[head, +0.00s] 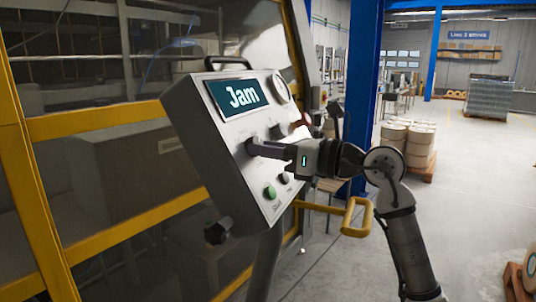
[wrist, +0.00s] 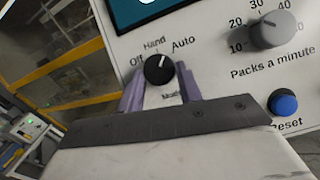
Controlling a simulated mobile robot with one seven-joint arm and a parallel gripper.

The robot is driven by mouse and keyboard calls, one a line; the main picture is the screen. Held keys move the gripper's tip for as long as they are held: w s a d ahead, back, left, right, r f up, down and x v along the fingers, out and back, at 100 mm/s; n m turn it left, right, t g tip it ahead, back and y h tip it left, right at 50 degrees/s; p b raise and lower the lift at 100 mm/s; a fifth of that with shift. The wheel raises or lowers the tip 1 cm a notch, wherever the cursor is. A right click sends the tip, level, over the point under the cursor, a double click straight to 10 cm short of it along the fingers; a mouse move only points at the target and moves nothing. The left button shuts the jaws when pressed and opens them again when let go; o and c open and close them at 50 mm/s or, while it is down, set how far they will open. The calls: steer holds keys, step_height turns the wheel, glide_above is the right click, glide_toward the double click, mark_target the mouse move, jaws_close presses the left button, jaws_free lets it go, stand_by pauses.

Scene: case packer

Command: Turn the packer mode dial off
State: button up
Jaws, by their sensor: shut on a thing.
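The mode dial (wrist: 157,72) is a black round knob with a white pointer line, on the pale control panel. Around it are the labels Off, Hand and Auto. The pointer leans up and slightly right, between Hand and Auto. My gripper (wrist: 160,84) has a purple finger on each side of the dial and is shut on it. In the head view my gripper (head: 251,148) reaches the panel (head: 230,137) from the right, and its fingers hide the dial.
The panel screen (head: 238,96) reads "Jam". A packs-a-minute knob (wrist: 272,30) and blue reset button (wrist: 283,103) sit right of the dial. A green button (head: 270,192) is low on the panel. A yellow handle (head: 356,218) juts out below my arm.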

steer(key=n+g, duration=0.1)
steer(key=n+b, duration=0.1)
steer(key=n, duration=0.1)
steer(key=n+g+y, duration=0.1)
steer(key=shift+w+d+n+g+b, duration=0.1)
steer(key=shift+w+n+g+b, duration=0.2)
steer(key=shift+n, duration=0.1)
steer(key=n+g, duration=0.1)
steer(key=n, duration=0.1)
steer(key=n+g, duration=0.1)
steer(key=n, duration=0.1)
steer(key=n+g, duration=0.1)
steer(key=n, duration=0.1)
steer(key=shift+w+r+g, duration=0.2)
steer(key=shift+r+g, duration=0.1)
steer(key=n+g+p, duration=0.1)
steer(key=n, duration=0.1)
steer(key=n+g+h+p, duration=0.1)
steer(key=n, duration=0.2)
steer(key=n+g+h+p, duration=0.1)
steer(key=n+p, duration=0.1)
steer(key=shift+w+r, duration=0.3)
steer(key=shift+r, duration=0.05)
steer(key=shift+w+n+g+h+p, duration=0.1)
steer(key=shift+n+g+h+p, duration=0.15)
steer(key=shift+n+h+p, duration=0.55)
steer(key=shift+n+g+h+p, duration=0.25)
steer(key=shift+n+p, duration=0.15)
steer(key=shift+n, duration=0.9)
steer(key=o, duration=1)
